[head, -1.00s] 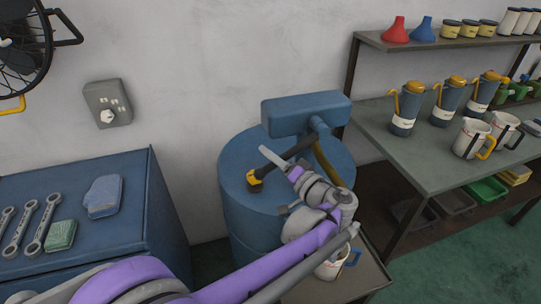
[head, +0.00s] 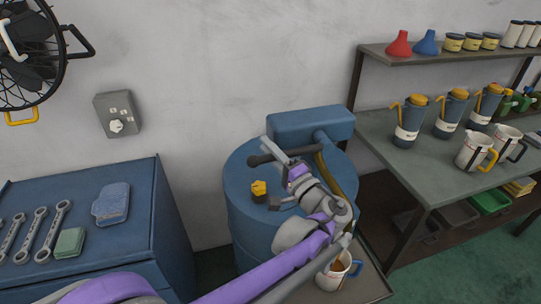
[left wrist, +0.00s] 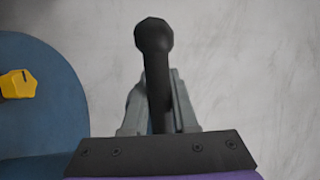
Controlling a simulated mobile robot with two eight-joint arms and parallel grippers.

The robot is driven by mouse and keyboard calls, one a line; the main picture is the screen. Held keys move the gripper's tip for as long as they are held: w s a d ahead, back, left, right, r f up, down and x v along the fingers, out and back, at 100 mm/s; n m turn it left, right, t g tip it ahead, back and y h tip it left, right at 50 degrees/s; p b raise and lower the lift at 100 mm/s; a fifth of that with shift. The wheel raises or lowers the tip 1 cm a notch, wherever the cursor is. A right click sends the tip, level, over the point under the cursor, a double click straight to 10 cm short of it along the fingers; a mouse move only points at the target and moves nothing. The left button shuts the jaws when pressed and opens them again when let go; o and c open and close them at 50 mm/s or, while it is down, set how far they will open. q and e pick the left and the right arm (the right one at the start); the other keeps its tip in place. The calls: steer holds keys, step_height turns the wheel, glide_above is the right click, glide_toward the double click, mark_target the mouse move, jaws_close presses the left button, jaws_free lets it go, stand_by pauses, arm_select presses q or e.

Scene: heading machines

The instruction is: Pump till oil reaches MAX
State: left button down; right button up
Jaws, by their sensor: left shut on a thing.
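A blue oil drum (head: 250,215) carries a pump with a blue head (head: 310,125) and a black lever handle (head: 257,160). My left gripper (head: 281,157) is shut on this handle; the left wrist view shows the handle (left wrist: 153,40) between its fingers (left wrist: 158,108). The lever is near level, above the drum top. A white jug (head: 326,284) with a blue grip stands on a low stand at the drum's right. Brown oil shows inside it, but my arm hides part of the jug and I cannot read a MAX mark. My right gripper is out of view.
A yellow cap (head: 259,188) sits on the drum top. A blue cabinet (head: 85,260) with wrenches and cloths is at left. A bench (head: 400,160) with pitchers and jugs is at right. A wall switch box (head: 118,114) hangs above the cabinet.

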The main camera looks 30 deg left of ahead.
arm_select(q)
steer(key=w+d+r+m+t+p, duration=0.1)
steer(key=r+m+t+p, duration=0.1)
steer(key=r+m, duration=0.3)
steer(key=w+d+r+m+t+p, duration=0.2)
steer(key=r+m+t, duration=0.1)
steer(key=r+m, duration=0.2)
steer(key=shift+w+r+m, duration=0.2)
steer(key=shift+w+m, duration=0.1)
steer(key=shift+m, duration=0.9)
steer(key=c, duration=0.7)
jaws_free()
steer(key=shift+d, duration=0.1)
steer(key=b+v, duration=0.1)
steer(key=v, duration=0.9)
steer(key=shift+s+d+f+b, duration=0.1)
steer(key=shift+s+d+b, duration=0.2)
steer(key=shift+b, duration=0.1)
